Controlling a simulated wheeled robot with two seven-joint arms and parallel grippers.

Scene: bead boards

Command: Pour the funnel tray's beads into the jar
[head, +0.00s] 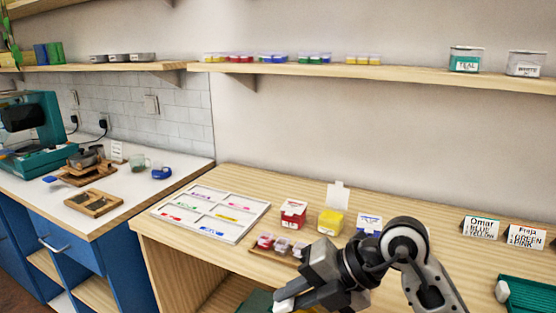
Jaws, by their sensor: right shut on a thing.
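My right gripper (282,299) reaches down and left in front of the table's front edge, at the bottom of the head view. It is shut, and a dark green thing (254,302) shows at its fingertips, mostly cut off by the frame. This may be the funnel tray, but its shape and any beads in it cannot be made out. A clear jar labelled TEAL (466,59) and a clear jar labelled WHITE (525,64) stand upright on the wall shelf, far from the gripper. My left gripper is not in view.
Name cards (480,227) and a green tray (530,292) are at right. The back right tabletop is clear.

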